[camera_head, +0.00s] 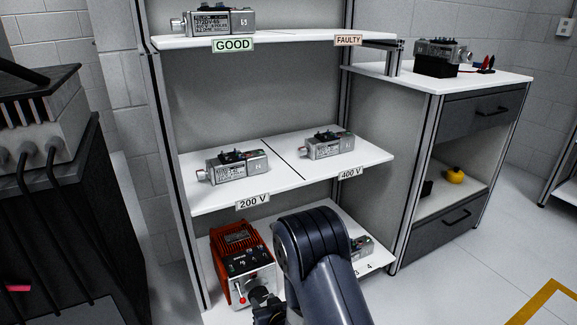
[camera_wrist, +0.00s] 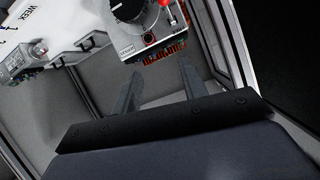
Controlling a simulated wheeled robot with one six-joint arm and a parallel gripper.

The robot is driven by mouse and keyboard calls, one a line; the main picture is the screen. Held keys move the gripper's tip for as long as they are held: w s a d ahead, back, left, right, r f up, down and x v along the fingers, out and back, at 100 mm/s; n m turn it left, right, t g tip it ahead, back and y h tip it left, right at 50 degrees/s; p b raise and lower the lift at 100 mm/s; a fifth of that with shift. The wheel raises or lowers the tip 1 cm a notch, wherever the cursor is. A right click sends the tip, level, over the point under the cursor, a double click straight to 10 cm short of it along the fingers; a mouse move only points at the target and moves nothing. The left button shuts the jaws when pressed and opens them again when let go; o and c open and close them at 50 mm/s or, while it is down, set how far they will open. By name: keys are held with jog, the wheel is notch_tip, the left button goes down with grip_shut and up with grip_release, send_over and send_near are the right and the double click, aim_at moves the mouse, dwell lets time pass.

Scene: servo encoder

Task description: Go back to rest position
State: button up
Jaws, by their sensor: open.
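My gripper (camera_wrist: 160,82) is open, with its two dark fingers apart and nothing between them. In the head view my arm reaches into the lower part of the shelf unit, and a dark part of my gripper (camera_head: 265,308) shows at the front of an orange-red tester (camera_head: 237,257). In the wrist view the tester (camera_wrist: 140,25), with a black dial and a red-knobbed lever, lies beyond the fingertips. I cannot tell whether the gripper touches it. My arm partly hides a servo encoder (camera_head: 361,246) on the bottom shelf; an encoder also shows in the wrist view (camera_wrist: 25,68).
One encoder (camera_head: 238,167) sits on the 200 V side of the middle shelf (camera_head: 210,201), another (camera_head: 328,145) on the 400 V side. One (camera_head: 212,20) stands above the GOOD label. A workbench (camera_head: 500,83) holds another unit. Shelf posts stand close around my arm.

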jog(key=shift+w+a+f, duration=0.25)
jog(key=shift+a+f, duration=0.05)
jog(key=shift+f, duration=0.2)
